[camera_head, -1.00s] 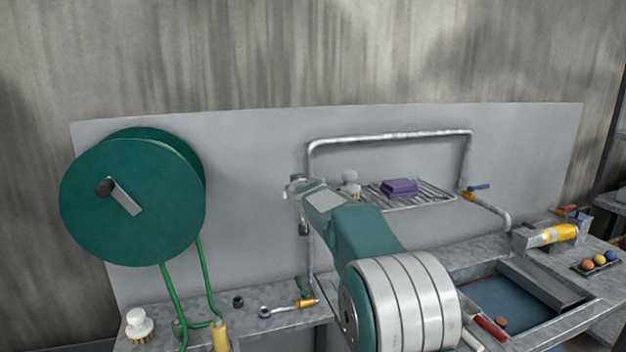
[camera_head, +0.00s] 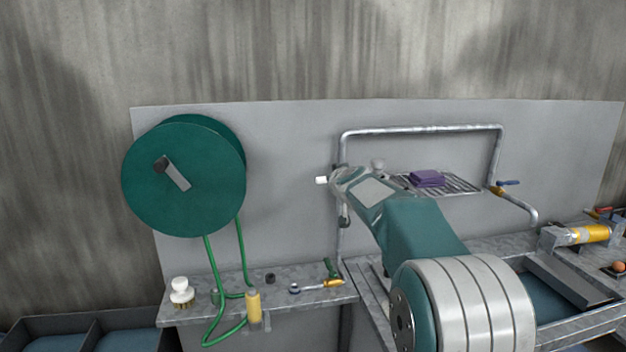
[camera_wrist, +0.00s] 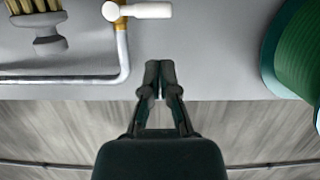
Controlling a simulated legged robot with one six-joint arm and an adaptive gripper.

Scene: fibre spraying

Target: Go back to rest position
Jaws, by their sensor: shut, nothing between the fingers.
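My gripper (camera_wrist: 160,72) shows in the wrist view with its two dark fingers together and nothing between them. It is in front of the grey panel, close to the panel's edge in that view. A white handle (camera_wrist: 150,11) on the metal pipe (camera_wrist: 122,60) is near the fingertips but apart from them. In the head view, my arm reaches toward the panel, and its end covers part of the pipe frame (camera_head: 420,130). The fingers cannot be made out there. The white handle (camera_head: 321,180) shows just left of the arm's end.
A green hose reel (camera_head: 180,180) is on the left of the panel. The bench holds a white brush (camera_head: 181,292), a yellow-handled hose end (camera_head: 253,305) and small tools. A wire shelf (camera_head: 455,184) carries a purple cloth (camera_head: 427,178). Blue-bottomed trays (camera_head: 125,342) are at lower left.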

